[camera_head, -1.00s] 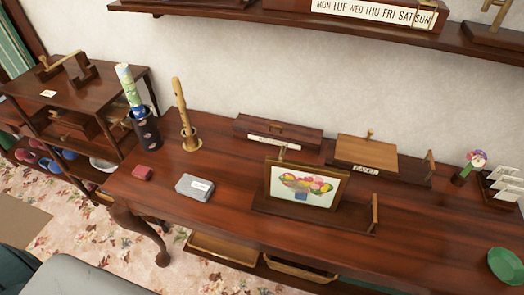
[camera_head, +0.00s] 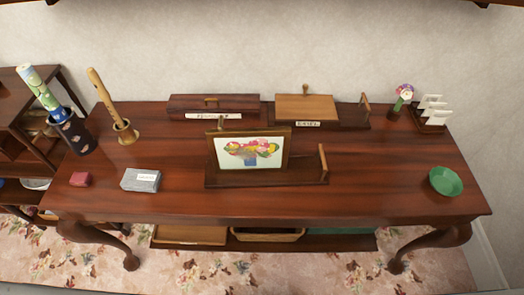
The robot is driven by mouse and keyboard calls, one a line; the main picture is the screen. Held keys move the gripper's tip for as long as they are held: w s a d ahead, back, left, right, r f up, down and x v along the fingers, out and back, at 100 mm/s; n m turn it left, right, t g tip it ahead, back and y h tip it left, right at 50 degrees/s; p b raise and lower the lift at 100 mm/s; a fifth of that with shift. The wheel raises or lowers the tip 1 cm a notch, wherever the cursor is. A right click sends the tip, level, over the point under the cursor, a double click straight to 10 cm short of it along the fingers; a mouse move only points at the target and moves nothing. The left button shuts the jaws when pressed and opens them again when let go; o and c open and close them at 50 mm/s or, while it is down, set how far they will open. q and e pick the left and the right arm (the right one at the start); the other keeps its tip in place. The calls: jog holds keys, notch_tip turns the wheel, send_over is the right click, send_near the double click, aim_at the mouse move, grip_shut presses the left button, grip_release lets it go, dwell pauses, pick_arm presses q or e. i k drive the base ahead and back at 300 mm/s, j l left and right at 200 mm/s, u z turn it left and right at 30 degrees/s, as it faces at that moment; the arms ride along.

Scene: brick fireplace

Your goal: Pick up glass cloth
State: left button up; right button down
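A small grey block-shaped item (camera_head: 141,181) with a white label lies near the front left of the dark wooden table (camera_head: 330,200). It may be a folded cloth, but the label is too small to read. A small dark red item (camera_head: 80,179) lies to its left, apart from it. Nothing else in view is clearly a glass cloth. Neither of my grippers is in view.
A framed flower picture (camera_head: 250,151) stands mid-table on a wooden stand. A green bowl (camera_head: 445,181) is at right. A cylindrical holder (camera_head: 74,135) stands at left. The front middle is bare.

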aim_at(136, 179)
jog(key=u, duration=1.2)
